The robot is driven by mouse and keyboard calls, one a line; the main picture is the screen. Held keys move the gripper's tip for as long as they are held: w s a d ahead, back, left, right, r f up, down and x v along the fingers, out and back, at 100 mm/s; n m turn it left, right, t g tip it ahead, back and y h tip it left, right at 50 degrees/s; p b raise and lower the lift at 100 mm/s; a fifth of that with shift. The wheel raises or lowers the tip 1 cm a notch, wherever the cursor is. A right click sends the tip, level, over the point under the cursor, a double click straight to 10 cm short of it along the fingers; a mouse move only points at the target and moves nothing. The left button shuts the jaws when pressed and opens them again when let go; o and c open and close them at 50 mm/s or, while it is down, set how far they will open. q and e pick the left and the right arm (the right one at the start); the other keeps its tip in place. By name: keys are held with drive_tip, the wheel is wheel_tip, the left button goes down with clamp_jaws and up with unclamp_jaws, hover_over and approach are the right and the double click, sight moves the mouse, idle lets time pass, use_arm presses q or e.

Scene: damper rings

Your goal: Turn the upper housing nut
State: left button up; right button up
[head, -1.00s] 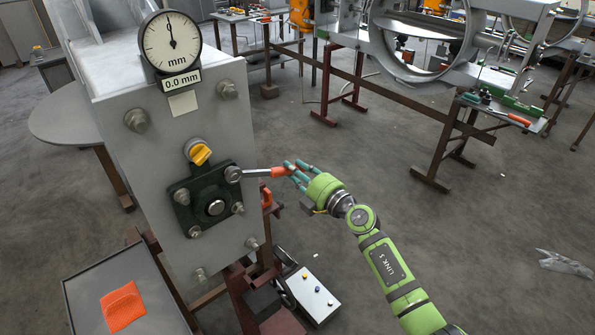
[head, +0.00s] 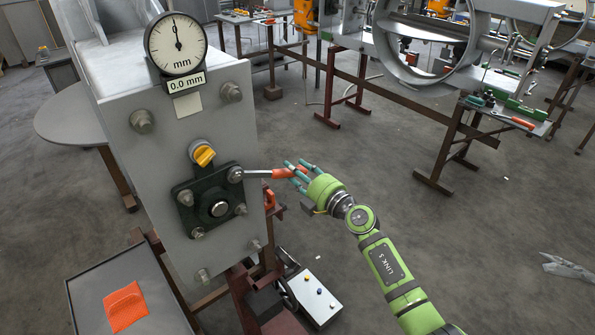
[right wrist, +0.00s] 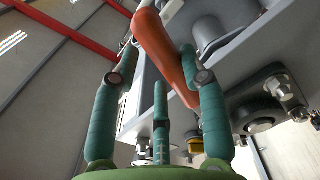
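The black housing (head: 194,217) is on the grey machine's front plate, with a nut at each corner. A wrench with an orange handle (head: 281,173) has its head at the upper right housing nut (head: 235,174) and points right, nearly level. In the right wrist view the handle (right wrist: 165,50) slants between the fingers. My right gripper (head: 297,175) has its green fingers around the handle's outer end. The fingers look spread and fairly straight, not curled tight; it also shows in the right wrist view (right wrist: 160,75). My left gripper is out of view.
A dial gauge (head: 176,44) above reads 0.0 mm. A yellow knob (head: 204,155) sits just above the housing. A grey tray (head: 90,291) with an orange cloth (head: 125,307) stands lower left. A control box (head: 316,297) is below. Floor to the right is open.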

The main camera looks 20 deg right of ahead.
drive_tip(key=shift+s+a+f+m, duration=0.1)
drive_tip(key=shift+a+f+m, duration=0.25)
drive_tip(key=shift+f+m, duration=0.3)
drive_tip(key=shift+s+a+f+m, duration=0.15)
drive_tip(key=shift+a+f+m, duration=0.15)
drive_tip(key=shift+f+m, duration=0.3)
drive_tip(key=shift+s+a+f+m, duration=0.1)
drive_tip(key=shift+a+f+m, duration=0.3)
drive_tip(key=shift+f, duration=0.4)
drive_tip(key=shift+s+a+f+m, duration=0.3)
drive_tip(key=shift+a+f+m, duration=0.45)
drive_tip(key=shift+f+m, duration=0.15)
drive_tip(key=shift+s+a+f+m, duration=0.3)
drive_tip(key=shift+a+f+m, duration=0.45)
drive_tip(key=shift+f+m, duration=0.1)
drive_tip(key=shift+a, duration=0.1)
drive_tip(key=shift+s+a+f+m, duration=0.25)
drive_tip(key=shift+a+f+m, duration=0.15)
drive_tip(key=shift+a+m, duration=0.2)
drive_tip(key=shift+s+a+f+m, duration=0.25)
drive_tip(key=shift+a+f+m, duration=0.15)
drive_tip(key=shift+a+m, duration=0.2)
drive_tip(key=shift+s+a+f+m, duration=0.25)
drive_tip(key=shift+a+f+m, duration=0.2)
drive_tip(key=shift+a, duration=0.25)
